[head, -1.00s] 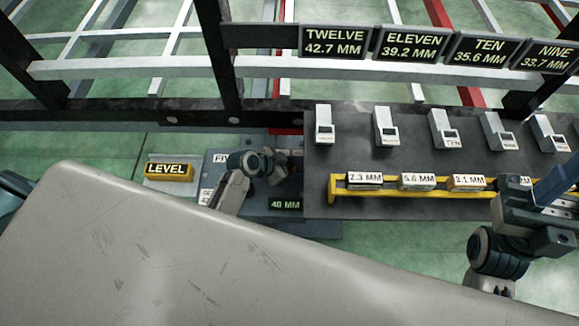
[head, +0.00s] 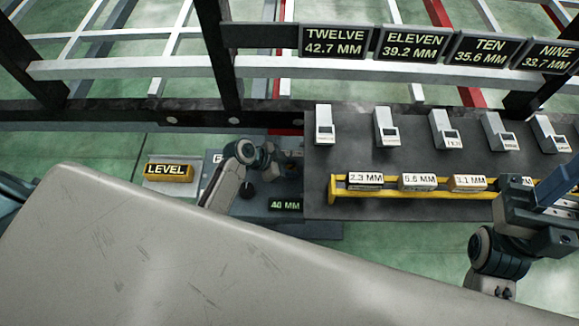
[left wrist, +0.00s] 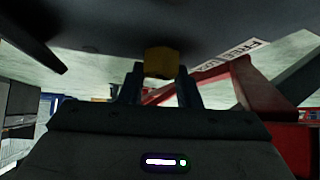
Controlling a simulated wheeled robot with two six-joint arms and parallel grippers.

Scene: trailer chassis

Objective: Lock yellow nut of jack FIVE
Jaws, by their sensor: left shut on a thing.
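In the left wrist view, a yellow nut (left wrist: 160,62) sits between the fingertips of my left gripper (left wrist: 160,84), right under a dark surface. The gripper is shut on it. In the head view, my left gripper (head: 290,160) is beside the dark bench's left edge, and its jaws are too small to read there. The wrist hides most of the label beginning with F (head: 217,158). The rest of the jack cannot be made out. My right gripper (head: 525,205) is at the right, by the yellow rack, its jaws unclear.
A dark bench (head: 320,205) carries several grey gauges and a yellow rack (head: 333,190) with marked blocks. A yellow LEVEL block (head: 168,173) and a 40 MM display (head: 285,205) are at the left. Chassis rails (head: 150,68) run behind. A pale panel (head: 150,250) hides the front.

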